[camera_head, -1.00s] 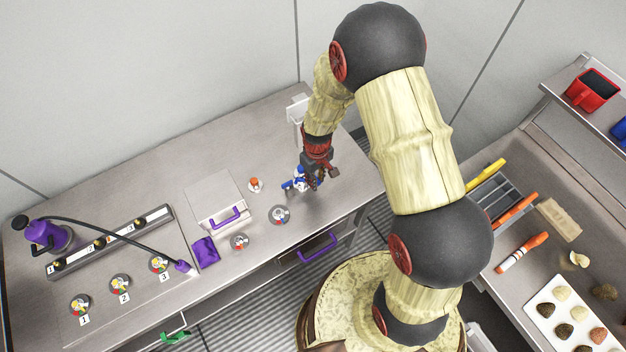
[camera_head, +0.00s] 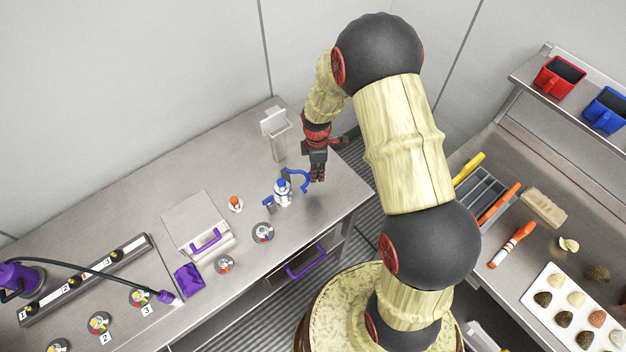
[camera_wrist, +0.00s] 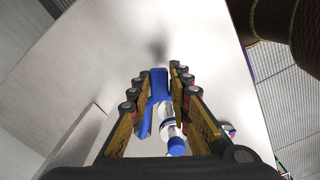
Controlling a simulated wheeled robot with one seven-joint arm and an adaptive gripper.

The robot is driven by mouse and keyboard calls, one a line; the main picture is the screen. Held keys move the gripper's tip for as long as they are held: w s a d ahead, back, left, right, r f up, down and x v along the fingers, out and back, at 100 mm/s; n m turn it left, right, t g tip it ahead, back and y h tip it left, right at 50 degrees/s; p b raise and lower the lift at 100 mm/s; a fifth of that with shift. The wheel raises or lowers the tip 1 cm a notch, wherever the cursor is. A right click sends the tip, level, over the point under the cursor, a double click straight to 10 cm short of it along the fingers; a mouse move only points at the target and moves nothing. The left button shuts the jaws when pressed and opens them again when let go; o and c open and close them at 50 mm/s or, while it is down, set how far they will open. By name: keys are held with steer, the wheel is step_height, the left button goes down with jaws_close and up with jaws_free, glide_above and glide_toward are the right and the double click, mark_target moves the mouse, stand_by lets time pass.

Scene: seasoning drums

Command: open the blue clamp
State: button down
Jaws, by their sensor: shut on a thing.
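The blue clamp (camera_head: 301,178) is at a small white bottle with blue parts (camera_head: 283,192) on the left bench. A curved blue arm of the clamp sticks out from the bottle to the right, towards my gripper (camera_head: 317,178). Another blue part shows at the bottle's lower left. In the wrist view the blue clamp (camera_wrist: 158,88) lies between the fingers of my gripper (camera_wrist: 165,85), and the bottle (camera_wrist: 172,128) is below it, nearer the palm. My gripper is shut on the clamp's blue arm. The exact contact is hard to see.
A grey box with a purple handle (camera_head: 197,222) and an orange-topped small item (camera_head: 235,204) stand left of the bottle. The bench's right end is bare.

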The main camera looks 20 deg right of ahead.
steer(key=shift+w+d+r+n+b, duration=0.1)
steer(key=shift+w+d+n+b, duration=0.15)
steer(key=shift+w+n, duration=0.55)
steer(key=shift+w+d+n+b, duration=0.15)
steer(key=shift+w+d+n, duration=0.15)
steer(key=shift+w+n, duration=0.5)
steer(key=shift+w+d+r+n+b, duration=0.1)
steer(key=shift+w+d+n+b, duration=0.15)
steer(key=shift+w+n, duration=0.5)
steer(key=c, duration=1.7)
jaws_free()
steer(key=shift+a+f, duration=0.1)
steer(key=shift+f, duration=0.05)
steer(key=shift+s, duration=0.1)
step_height(320, 180, up, 12)
steer(key=shift+f, duration=0.1)
